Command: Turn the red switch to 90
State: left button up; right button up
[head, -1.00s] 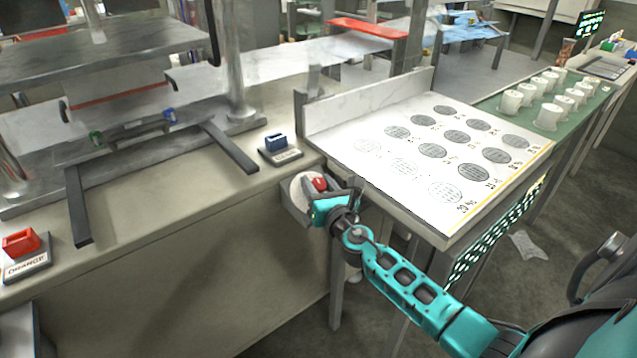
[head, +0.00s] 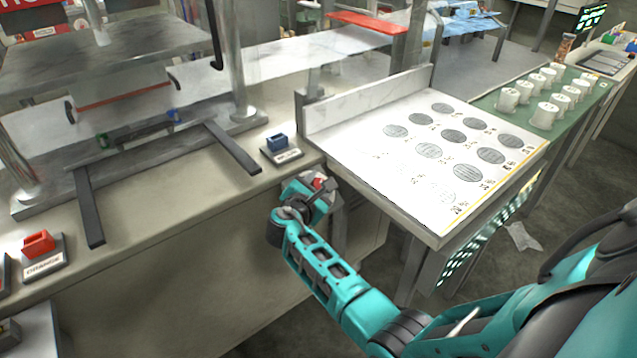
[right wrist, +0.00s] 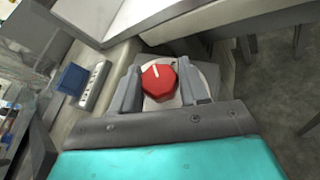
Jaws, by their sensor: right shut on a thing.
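The red switch (head: 319,183) is a knob on the side of the grey machine, near the corner by the white slab; in the head view my gripper partly covers it. In the right wrist view the red switch (right wrist: 160,84) shows as a many-sided knob on a pale round plate, with a white mark pointing towards the picture's top. My right gripper (head: 314,188) is shut on it, with one finger on each side of the knob in the right wrist view (right wrist: 160,76). My left gripper is out of view.
A white slab (head: 372,170) with printed circles lies just right of the switch. A blue rocker (head: 278,143) sits on the machine top nearby; a red rocker labelled ORANGE (head: 38,243) is at far left. White cups (head: 509,99) stand on a green surface at right.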

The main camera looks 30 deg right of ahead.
jog(key=m+g, duration=0.3)
jog(key=g, duration=0.1)
jog(key=shift+m, duration=0.4)
jog(key=shift+m+g, duration=1.4)
jog(key=shift+g, duration=0.1)
jog(key=o, duration=0.9)
jog(key=shift+o, duration=0.2)
